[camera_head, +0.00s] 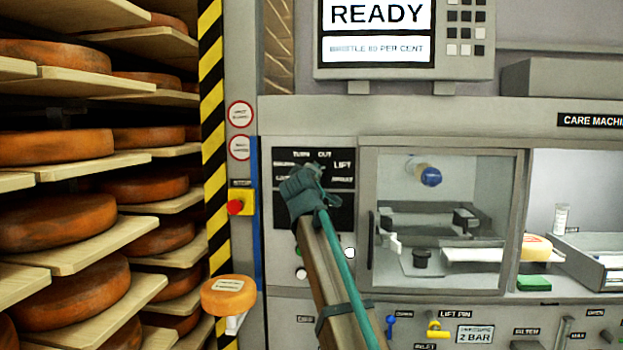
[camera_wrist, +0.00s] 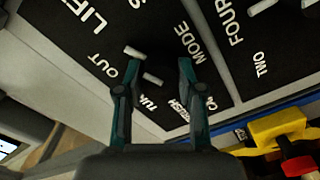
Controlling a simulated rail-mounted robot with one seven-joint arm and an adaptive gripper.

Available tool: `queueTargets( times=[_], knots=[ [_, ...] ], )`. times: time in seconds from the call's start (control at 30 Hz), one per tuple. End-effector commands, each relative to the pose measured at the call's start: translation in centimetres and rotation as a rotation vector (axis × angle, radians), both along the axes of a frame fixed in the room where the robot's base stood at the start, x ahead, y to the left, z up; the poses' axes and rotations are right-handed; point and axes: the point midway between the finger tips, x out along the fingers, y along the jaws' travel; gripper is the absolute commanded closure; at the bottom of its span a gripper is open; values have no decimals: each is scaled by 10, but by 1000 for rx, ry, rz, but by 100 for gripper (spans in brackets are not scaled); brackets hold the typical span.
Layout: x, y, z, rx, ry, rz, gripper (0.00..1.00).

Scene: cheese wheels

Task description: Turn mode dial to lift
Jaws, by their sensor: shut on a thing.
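The mode panel (camera_head: 346,193) is a black plate on the machine front with white words, LIFT at its upper right. In the wrist view the panel (camera_wrist: 113,34) shows MODE, LIFT, OUT and other words. My gripper (camera_wrist: 160,66) is at the panel, its two dark green fingers shut on the mode dial (camera_wrist: 153,78), which is dark and hard to tell from the plate. A short pale bar shows between the fingers, another by the left fingertip near OUT. I cannot tell which word the dial points to. In the head view my gripper (camera_head: 310,174) hides the dial.
A yellow block with a red button (camera_head: 236,204) is left of the panel. A glazed chamber (camera_head: 440,205) is right of it. A small cheese wheel (camera_head: 229,295) sits below left; shelves of cheese wheels (camera_head: 55,145) fill the left. The screen (camera_head: 376,30) reads READY.

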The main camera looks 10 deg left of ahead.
Motion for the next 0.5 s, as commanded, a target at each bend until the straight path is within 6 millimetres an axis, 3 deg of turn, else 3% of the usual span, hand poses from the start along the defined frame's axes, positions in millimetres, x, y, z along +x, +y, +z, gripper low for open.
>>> queueTargets(
  times=[0.43, 0.47, 0.5],
  knots=[
    [0, 0, 0, 8, 1, 0, 98],
    [0, 0, -1, 8, 1, 0, 58],
    [0, 0, -1, 8, 1, 0, 51]
  ],
)
